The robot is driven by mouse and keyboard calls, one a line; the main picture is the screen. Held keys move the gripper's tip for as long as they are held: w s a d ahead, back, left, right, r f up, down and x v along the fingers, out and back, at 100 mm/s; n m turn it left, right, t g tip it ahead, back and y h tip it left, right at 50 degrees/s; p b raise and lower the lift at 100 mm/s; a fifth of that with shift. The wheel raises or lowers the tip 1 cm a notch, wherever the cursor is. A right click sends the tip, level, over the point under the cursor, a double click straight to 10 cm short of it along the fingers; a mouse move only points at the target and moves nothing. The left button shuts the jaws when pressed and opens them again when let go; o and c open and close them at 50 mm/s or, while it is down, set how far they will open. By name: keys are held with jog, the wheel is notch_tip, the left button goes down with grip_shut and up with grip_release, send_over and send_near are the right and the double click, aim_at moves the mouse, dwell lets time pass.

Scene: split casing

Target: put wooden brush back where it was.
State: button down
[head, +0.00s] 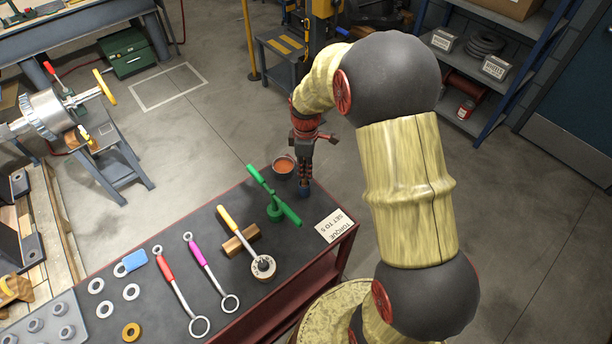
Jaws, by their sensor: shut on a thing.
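My gripper (304,172) points down over the far right part of the dark bench top, just right of a small round pot with orange contents (284,166). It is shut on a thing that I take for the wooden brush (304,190). Only a small dark blue end shows below the fingers, and the rest is hidden by the gripper. I cannot tell whether this end touches the bench top.
A green cross-shaped tool (274,197) stands left of my gripper. A torque label (335,225) lies near the bench's right edge.

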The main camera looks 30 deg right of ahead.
jog(key=shift+f, duration=1.35)
jog(key=shift+f, duration=0.1)
jog(key=c, duration=1.9)
grip_release()
notch_tip(320, 180, up, 12)
jog(key=shift+r+p, duration=0.1)
jog(key=shift+p, duration=0.95)
jog(key=s+a+r+m+t, duration=0.2)
jog(key=s+a+r+m, duration=0.15)
jog(key=s+r, duration=0.4)
jog(key=s+a+r+m+t, duration=0.25)
jog(key=s+a+r, duration=0.3)
jog(key=r, duration=0.35)
jog(key=s+m, duration=0.1)
jog(key=s, duration=0.2)
jog(key=s+a+r+m, duration=0.1)
jog(key=s+m, duration=0.1)
jog(key=s, duration=0.1)
jog(key=s+a+r+m+t, duration=0.1)
jog(key=s, duration=0.3)
jog(key=shift+m, duration=0.4)
